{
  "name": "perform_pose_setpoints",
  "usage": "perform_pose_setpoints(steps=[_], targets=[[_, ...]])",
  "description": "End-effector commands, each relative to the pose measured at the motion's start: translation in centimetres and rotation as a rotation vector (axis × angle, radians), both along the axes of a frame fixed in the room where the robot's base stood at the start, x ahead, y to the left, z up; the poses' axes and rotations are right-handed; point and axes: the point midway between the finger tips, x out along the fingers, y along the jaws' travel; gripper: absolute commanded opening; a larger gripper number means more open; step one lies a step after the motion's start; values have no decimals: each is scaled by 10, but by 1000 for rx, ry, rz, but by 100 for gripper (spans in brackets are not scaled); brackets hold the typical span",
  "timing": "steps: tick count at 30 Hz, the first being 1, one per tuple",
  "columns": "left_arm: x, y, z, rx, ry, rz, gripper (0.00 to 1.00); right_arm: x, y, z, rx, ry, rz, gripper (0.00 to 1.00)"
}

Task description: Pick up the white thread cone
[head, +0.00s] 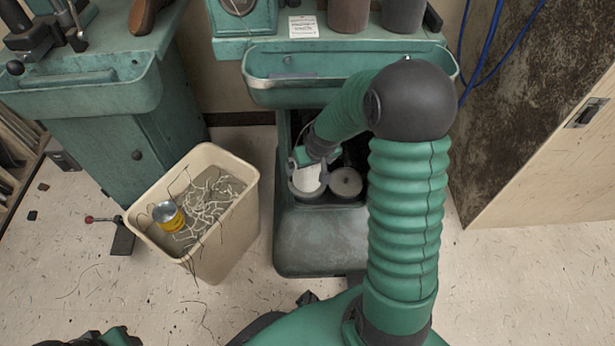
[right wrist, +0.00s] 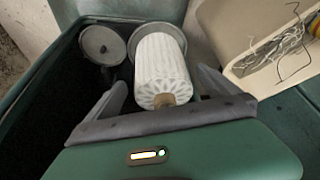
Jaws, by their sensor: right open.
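The white thread cone (head: 307,179) stands on a round grey holder in the open compartment at the front of the green machine. In the right wrist view the cone (right wrist: 160,66) is white and ribbed, with a brown core at its near end. My right gripper (head: 316,163) is over the cone in the head view and partly hides it. In the right wrist view the open fingers of my right gripper (right wrist: 160,82) lie on either side of the cone's near end, with gaps showing. My left gripper cannot be made out.
An empty round grey holder (head: 346,182) is beside the cone. A beige bin (head: 236,222) with thread scraps and a yellow can (head: 169,217) stands to the left. A green tray (head: 290,92) overhangs the compartment. A light wooden panel (head: 550,165) is at right.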

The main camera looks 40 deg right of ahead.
Motion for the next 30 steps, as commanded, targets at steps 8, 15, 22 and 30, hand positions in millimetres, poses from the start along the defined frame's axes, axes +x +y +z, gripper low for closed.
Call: perform_pose_setpoints(steps=[8,15,22,30], targets=[[0,0,-32,0,-1,0,36,8,-3,-34,-1,-2,1,100],[0,0,-56,0,0,0,36,19,-6,-59,1,0,1,100],[0,0,-53,0,-1,0,36,19,-6,-56,1,0,1,91],[0,0,-53,0,-1,0,36,19,-6,-56,0,-1,1,56]])
